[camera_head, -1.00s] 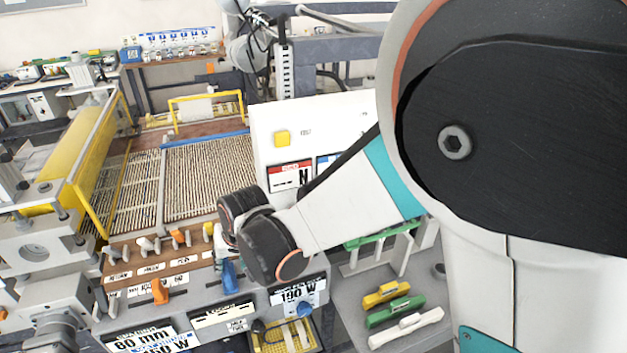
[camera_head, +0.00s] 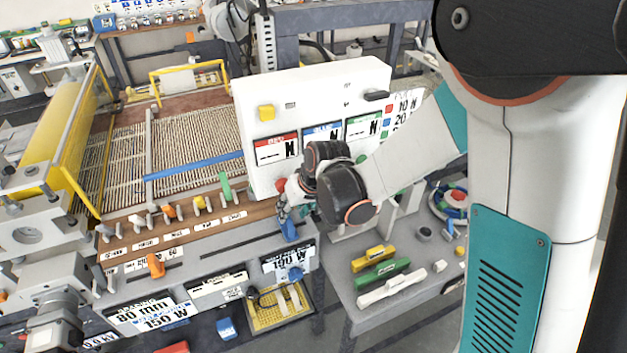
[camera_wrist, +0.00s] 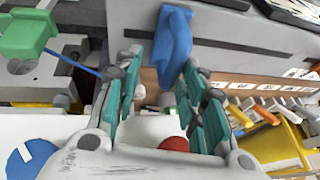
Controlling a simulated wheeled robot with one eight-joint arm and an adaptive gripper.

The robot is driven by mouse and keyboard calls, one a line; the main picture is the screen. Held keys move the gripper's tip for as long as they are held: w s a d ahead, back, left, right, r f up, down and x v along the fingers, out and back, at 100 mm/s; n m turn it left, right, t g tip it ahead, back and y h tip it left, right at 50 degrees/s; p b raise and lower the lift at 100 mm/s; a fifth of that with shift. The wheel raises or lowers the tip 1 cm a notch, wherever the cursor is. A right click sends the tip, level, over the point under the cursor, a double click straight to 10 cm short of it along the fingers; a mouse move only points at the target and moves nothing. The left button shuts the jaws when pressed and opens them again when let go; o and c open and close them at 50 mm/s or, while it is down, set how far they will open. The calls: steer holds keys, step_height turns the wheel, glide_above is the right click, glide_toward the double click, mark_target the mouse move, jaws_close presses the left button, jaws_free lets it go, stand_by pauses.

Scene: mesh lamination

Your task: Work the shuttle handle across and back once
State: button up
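The blue handle (camera_head: 289,228), which I take to be the shuttle handle, stands at the right end of the slot in the grey front panel (camera_head: 205,260). My gripper (camera_head: 291,208) is at it, partly hidden behind my wrist in the head view. In the wrist view, the blue handle (camera_wrist: 172,45) lies between the fingertips of my gripper (camera_wrist: 163,80). It is close to the right finger, with a gap to the left one, so the fingers look open around it. A blue bar (camera_head: 195,165) lies across the mesh (camera_head: 200,140).
An orange handle (camera_head: 156,265) is farther left on the panel. Several small levers (camera_head: 170,211) line the wooden strip behind. A white display box (camera_head: 310,95) stands close behind my gripper. A side table (camera_head: 400,312) at right holds yellow, green and white bars.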

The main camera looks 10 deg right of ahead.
steer(key=d+p+v, duration=0.1)
steer(key=v, duration=1.2)
steer(key=shift+d+p, duration=0.2)
steer(key=shift+p, duration=0.1)
steer(key=shift+w+f, duration=0.1)
steer(key=shift+w, duration=0.05)
steer(key=b, duration=0.3)
steer(key=shift+s+f, duration=0.15)
steer(key=shift+s, duration=0.05)
steer(key=b+x, duration=0.1)
steer(key=x, duration=0.3)
steer(key=b+x, duration=0.2)
steer(key=x, duration=0.2)
steer(key=b+x, duration=0.2)
steer(key=x, duration=0.2)
steer(key=shift+a+f, duration=0.2)
steer(key=shift+a, duration=0.2)
steer(key=shift+c, duration=0.6)
jaws_close()
